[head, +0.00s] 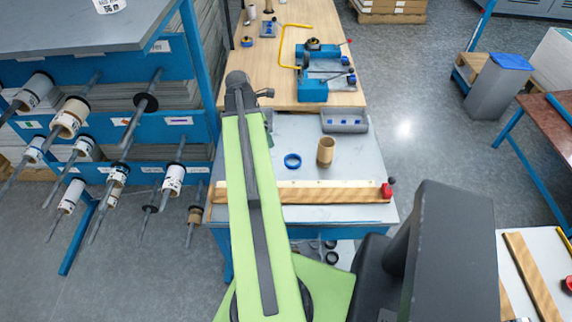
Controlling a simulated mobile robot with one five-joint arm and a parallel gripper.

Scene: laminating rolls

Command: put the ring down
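A blue ring (292,161) lies flat on the light grey top of the worktable (345,160), just right of my green arm. Its hole is open to view and nothing visible touches it. My arm reaches up the picture across the table's left part, with its dark joint beside the wooden surface. I cannot make out any gripper fingers; the arm's links seem to hide them. Whether anything is held cannot be seen.
A brown cardboard core (325,150) stands right of the ring. A wooden strip (330,192) with a red knob (387,190) crosses the front. A grey tray (344,121) and a blue device (313,90) are behind. A rack with rolls (72,118) stands left.

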